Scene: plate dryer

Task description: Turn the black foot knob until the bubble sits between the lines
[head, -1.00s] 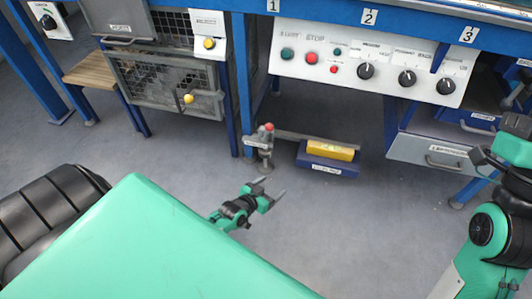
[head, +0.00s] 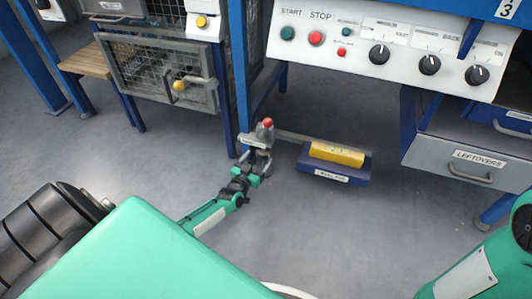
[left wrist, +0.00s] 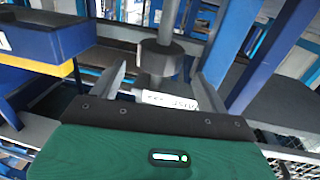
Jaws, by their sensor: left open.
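The black foot knob (left wrist: 160,57) sits on a grey shaft in the left wrist view, ahead of and between my fingertips. My left gripper (left wrist: 160,76) is open, one finger on each side of it; I cannot tell whether they touch it. In the head view my left gripper (head: 257,160) is at the foot of the blue leg, and it partly hides the knob there. A red cap (head: 267,122) tops the foot assembly. A yellow level (head: 337,153) lies on a blue block (head: 325,172) to the right; its bubble is too small to read. My right gripper is out of view.
A blue table leg (head: 240,80) rises behind the foot. A grey bar (head: 300,138) runs right from the foot behind the level. A mesh cage (head: 150,75) stands left, a drawer (head: 470,160) right. The floor (head: 320,230) in front is clear.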

